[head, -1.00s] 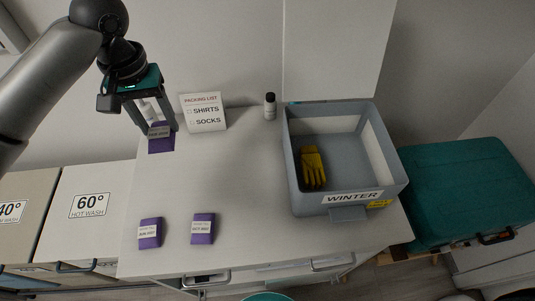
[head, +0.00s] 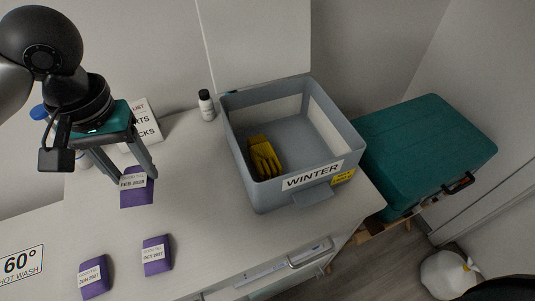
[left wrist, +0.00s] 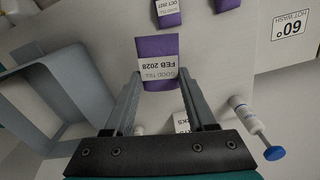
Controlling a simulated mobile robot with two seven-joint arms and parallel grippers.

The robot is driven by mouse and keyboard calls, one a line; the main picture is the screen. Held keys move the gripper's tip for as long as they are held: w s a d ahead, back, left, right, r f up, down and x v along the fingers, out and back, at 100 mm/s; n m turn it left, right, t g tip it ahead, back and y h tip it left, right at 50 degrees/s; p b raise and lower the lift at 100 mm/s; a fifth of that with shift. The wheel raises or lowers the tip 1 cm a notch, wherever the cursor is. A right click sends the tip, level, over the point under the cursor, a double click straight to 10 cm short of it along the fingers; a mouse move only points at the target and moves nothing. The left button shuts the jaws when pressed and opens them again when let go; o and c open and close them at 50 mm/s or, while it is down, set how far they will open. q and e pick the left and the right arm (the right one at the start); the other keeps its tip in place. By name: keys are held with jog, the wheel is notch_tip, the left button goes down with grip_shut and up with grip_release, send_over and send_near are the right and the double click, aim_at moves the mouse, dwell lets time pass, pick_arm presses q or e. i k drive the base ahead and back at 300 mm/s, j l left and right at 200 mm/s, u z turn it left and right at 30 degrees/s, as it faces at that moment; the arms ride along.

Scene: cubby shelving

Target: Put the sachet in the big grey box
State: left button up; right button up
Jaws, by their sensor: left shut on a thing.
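My left gripper (head: 137,176) is shut on a purple sachet (head: 137,196) with a white label reading FEB 2028. In the left wrist view the sachet (left wrist: 157,50) sits between the fingertips, label towards the camera. It appears to be above the white worktop, left of the box; the exact height is hard to tell. My right gripper is not in view.
Two more purple sachets, JUN 2027 (head: 93,279) and OCT 2027 (head: 157,256), lie near the front. A black-capped white bottle (head: 207,107) stands behind, left of the box. A packing-list card (head: 146,122) is partly hidden by my gripper. A teal case (head: 425,150) stands right.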

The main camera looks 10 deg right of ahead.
aim_at(304, 149)
jog(key=l+z, duration=0.1)
jog(key=z, duration=0.3)
jog(key=l+z, duration=0.1)
jog(key=z, duration=0.65)
jog(key=i+l+z, duration=0.1)
jog(key=l, duration=0.25)
jog(key=i, duration=0.1)
